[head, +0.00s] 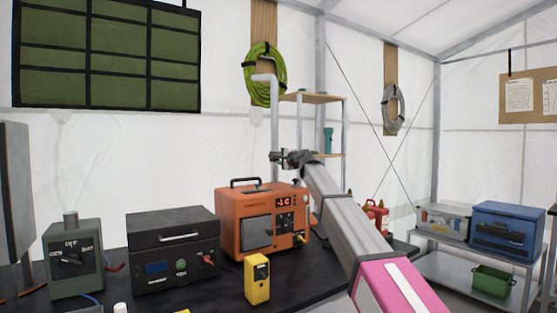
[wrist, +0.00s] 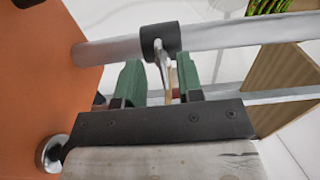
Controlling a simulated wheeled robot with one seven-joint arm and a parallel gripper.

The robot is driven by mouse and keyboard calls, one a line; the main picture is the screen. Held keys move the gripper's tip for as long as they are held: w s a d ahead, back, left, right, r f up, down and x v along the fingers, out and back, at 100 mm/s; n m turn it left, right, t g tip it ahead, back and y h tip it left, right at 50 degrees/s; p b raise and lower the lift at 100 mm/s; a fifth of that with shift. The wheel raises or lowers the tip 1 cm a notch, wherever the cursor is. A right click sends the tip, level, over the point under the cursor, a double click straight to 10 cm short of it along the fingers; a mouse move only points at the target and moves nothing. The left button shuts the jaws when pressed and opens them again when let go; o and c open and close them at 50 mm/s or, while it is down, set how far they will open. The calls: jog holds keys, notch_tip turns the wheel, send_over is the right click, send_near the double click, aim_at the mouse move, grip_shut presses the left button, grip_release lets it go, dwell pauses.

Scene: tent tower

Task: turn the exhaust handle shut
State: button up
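The orange machine (head: 262,222) stands on the black table, and a grey exhaust pipe (head: 274,115) rises behind it and bends left at its top. In the wrist view the pipe (wrist: 235,35) crosses the picture from the orange casing (wrist: 35,75). A dark collar (wrist: 160,42) sits around the pipe, and a thin metal handle (wrist: 164,72) sticks out from it. My gripper (head: 279,158) is at the pipe, above the machine. In the wrist view its green fingers (wrist: 160,80) are apart, with the handle's end between them. Contact with either finger cannot be made out.
On the table are a green switch box (head: 75,262), a black case (head: 172,252) and a yellow meter (head: 257,280). A shelf (head: 318,98) stands behind the pipe. A metal rack (head: 465,262) at the right holds a blue case (head: 508,228).

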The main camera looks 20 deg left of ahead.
jog(key=v, duration=0.8)
jog(key=shift+s, duration=0.2)
jog(key=shift+d+f, duration=0.1)
jog(key=shift+d, duration=0.05)
